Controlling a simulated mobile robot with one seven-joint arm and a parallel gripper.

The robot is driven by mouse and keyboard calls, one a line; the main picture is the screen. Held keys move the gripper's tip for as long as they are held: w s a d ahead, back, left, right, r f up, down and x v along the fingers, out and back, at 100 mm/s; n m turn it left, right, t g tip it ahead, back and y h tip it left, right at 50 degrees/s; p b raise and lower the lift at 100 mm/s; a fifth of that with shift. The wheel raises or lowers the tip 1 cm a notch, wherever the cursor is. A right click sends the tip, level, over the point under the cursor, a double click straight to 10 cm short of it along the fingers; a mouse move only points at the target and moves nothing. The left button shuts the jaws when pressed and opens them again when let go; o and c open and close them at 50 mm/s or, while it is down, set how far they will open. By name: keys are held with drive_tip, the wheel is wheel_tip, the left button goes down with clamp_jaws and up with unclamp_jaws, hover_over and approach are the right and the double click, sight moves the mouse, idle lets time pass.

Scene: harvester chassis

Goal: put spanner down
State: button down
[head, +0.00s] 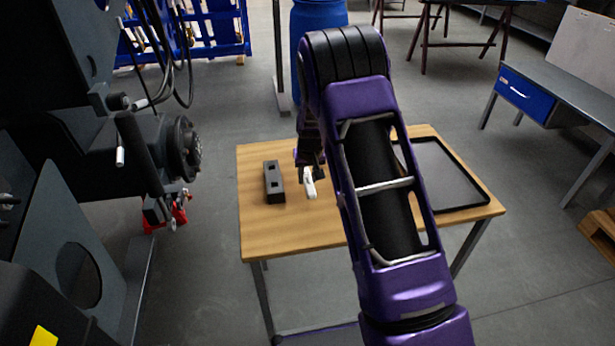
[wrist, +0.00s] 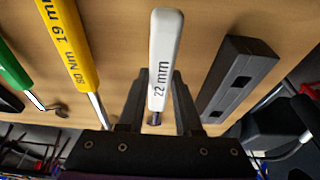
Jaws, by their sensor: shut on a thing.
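The spanner with a white handle marked "22 mm" (wrist: 164,60) is between the two fingers of my gripper (wrist: 157,98), which is shut on it. In the head view the white handle (head: 309,187) shows just below my gripper (head: 311,170), over the wooden table (head: 290,228). I cannot tell whether the spanner touches the table top. A dark block with two square slots (head: 273,182) lies to the left of it; in the wrist view the block (wrist: 240,78) is on the right, apart from the spanner.
In the wrist view a yellow-handled tool marked "19 mm" (wrist: 70,45) and a green-handled tool (wrist: 14,68) lie to the left. A black tray (head: 445,175) is on the table's right side, partly hidden by my arm. Dark machinery (head: 75,180) stands left of the table.

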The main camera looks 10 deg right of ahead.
drive_tip(key=c, duration=0.6)
unclamp_jaws()
drive_tip(key=shift+f, duration=0.1)
drive_tip(key=shift+r+p, duration=0.3)
drive_tip(key=v, duration=1.1)
drive_tip(key=shift+r, duration=0.4)
drive_tip(key=shift+s, duration=0.15)
